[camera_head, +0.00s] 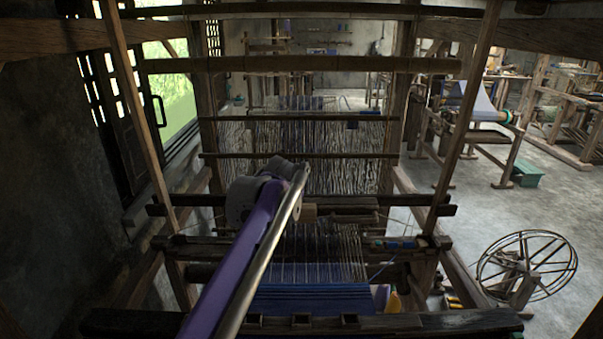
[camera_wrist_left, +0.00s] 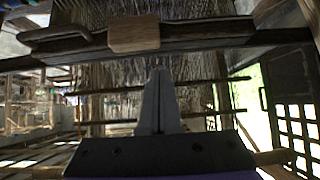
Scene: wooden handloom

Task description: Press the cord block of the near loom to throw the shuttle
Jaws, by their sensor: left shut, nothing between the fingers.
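The near loom (camera_head: 415,322) fills the middle of the head view, with blue cloth (camera_head: 312,298) at its front. A pale wooden block, apparently the cord block (camera_head: 309,211), shows just right of my left arm's end. In the left wrist view the block (camera_wrist_left: 133,34) sits against a dark crossbar (camera_wrist_left: 210,36). My left gripper (camera_wrist_left: 160,72) is shut and empty. Its fingertips appear just below the block in that picture, with a visible gap between them; the depth is hard to tell. In the head view my arm hides the left gripper. The right gripper is out of view. I cannot make out the shuttle.
Upright posts and crossbars (camera_head: 300,65) of the loom frame surround my left arm. Warp threads (camera_head: 345,170) hang behind. A spoked wheel (camera_head: 527,265) stands on the floor at right, and other looms (camera_head: 480,120) stand farther back. Open floor lies at right.

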